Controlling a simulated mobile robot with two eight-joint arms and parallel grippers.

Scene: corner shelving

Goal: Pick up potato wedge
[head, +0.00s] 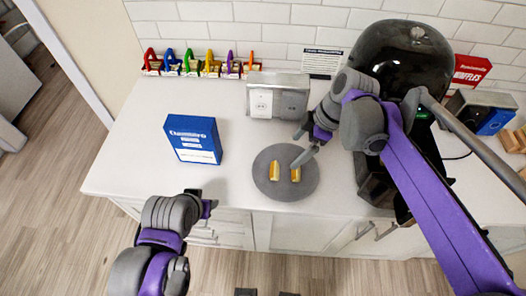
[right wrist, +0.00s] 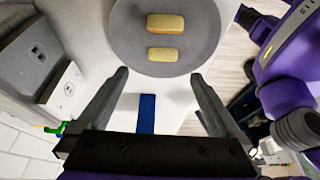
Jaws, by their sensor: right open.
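Two yellow potato wedges lie side by side on a round grey plate (head: 285,188): a left wedge (head: 274,171) and a right wedge (head: 296,173). The right wrist view shows both on the plate (right wrist: 205,45), one wedge (right wrist: 165,22) farther off and the other wedge (right wrist: 162,54) nearer the fingers. My right gripper (head: 300,146) is open and empty, just behind the right wedge at the plate's back edge. Its spread fingers (right wrist: 160,80) show in the right wrist view, with the wedges beyond the tips. My left gripper (head: 207,204) hangs at the counter's front edge; its jaws are unclear.
A blue box (head: 193,139) stands left of the plate. A grey metal box with outlets (head: 277,97) stands behind it. A large black appliance (head: 400,62) stands to the right. Colourful small items (head: 200,66) line the wall. The counter's front left is clear.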

